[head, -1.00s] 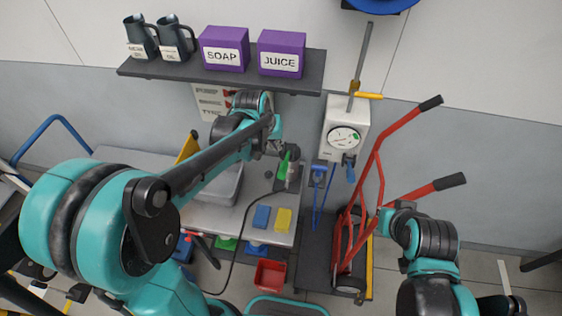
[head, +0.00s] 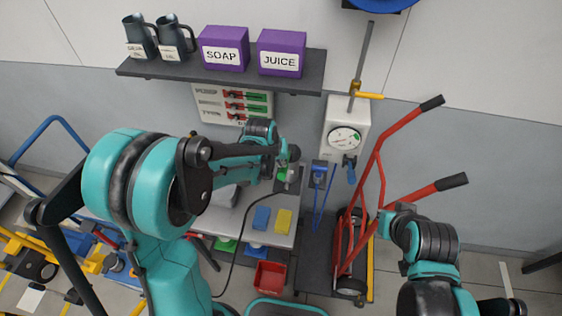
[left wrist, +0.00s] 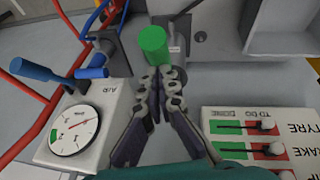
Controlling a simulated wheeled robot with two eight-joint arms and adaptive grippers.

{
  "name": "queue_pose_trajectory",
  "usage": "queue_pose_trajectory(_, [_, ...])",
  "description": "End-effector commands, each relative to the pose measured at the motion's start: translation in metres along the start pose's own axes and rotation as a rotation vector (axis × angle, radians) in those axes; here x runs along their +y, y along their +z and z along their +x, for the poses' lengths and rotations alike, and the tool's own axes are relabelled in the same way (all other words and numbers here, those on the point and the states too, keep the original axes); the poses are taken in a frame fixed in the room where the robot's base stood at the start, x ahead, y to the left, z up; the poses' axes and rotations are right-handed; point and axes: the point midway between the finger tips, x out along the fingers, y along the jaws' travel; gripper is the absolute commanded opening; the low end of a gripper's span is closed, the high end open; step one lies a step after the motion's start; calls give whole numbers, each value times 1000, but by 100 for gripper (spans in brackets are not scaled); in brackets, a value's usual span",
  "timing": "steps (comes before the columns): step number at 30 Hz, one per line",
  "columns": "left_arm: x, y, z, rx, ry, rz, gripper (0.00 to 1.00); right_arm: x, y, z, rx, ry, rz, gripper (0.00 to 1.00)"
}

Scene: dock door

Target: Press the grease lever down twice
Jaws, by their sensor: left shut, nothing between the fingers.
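A green cylindrical grip (left wrist: 154,40), apparently the grease lever's, stands beside a dark bracket with a small label too small to read. My left gripper (left wrist: 160,76) is shut and empty. Its fingertips are close to the green grip's end in the left wrist view; whether they touch, I cannot tell. In the head view, my left gripper (head: 287,172) is small and hard to make out. My right arm shows at the lower right, without clear fingers.
A white air gauge box (head: 346,127) with a blue lever (head: 350,168) hangs right of the bench. A red hand truck (head: 375,185) stands beside it. A board with red-green sliders (head: 233,104) is below the shelf (head: 225,77). Blue (head: 261,217) and yellow (head: 283,220) blocks lie on the bench.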

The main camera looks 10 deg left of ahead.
Motion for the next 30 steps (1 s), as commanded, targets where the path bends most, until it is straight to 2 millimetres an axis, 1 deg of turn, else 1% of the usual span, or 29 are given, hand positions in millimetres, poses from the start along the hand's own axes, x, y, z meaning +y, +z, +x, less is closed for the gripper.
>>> queue_pose_trajectory(5, [-2,6,5,30,4,5,0,0,6,8,0,0,0,0])
queue_pose_trajectory(8, [-4,14,11,72,10,10,0,0,13,18,0,0,0,0])
queue_pose_trajectory(15, [-10,38,33,230,32,34,0,0,37,52,0,0,0,0])
queue_pose_trajectory(21, [-14,54,51,370,52,54,0,0,59,82,0,0,0,0])
queue_pose_trajectory(26, [-17,61,62,456,65,65,0,0,70,98,0,0,0,0])
queue_pose_trajectory(30, [-18,65,67,450,64,64,0,0,76,106,0,0,0,0])
